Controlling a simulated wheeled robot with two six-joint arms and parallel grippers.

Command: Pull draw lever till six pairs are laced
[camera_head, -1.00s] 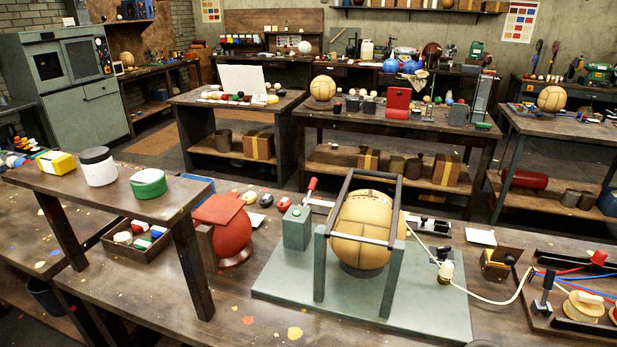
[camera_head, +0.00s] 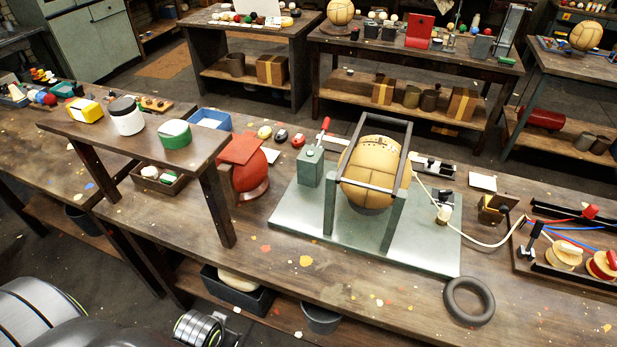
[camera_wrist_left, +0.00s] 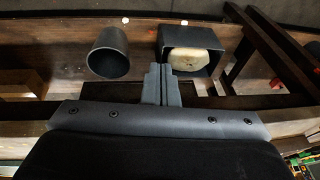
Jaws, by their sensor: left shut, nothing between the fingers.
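The draw lever (camera_head: 324,131) is a red-handled lever standing upright on a green box (camera_head: 311,166) at the left of the lacing machine. A tan leather ball (camera_head: 372,180) with a laced seam on top sits inside the machine's frame (camera_head: 391,220) on a pale green base plate (camera_head: 300,222). The number of laced pairs is too small to tell. My left gripper (camera_wrist_left: 162,68) shows in the left wrist view, shut and empty, facing the lower shelf under the bench. In the head view my arm parts show only at the lower left. My right gripper is not in view.
A raised wooden shelf (camera_head: 190,150) with jars stands left of the machine. A red ball form (camera_head: 250,178) sits between them. A black ring (camera_head: 468,300) lies at the front right. Under the bench are a dark box (camera_head: 240,290) and a bucket (camera_head: 321,318).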

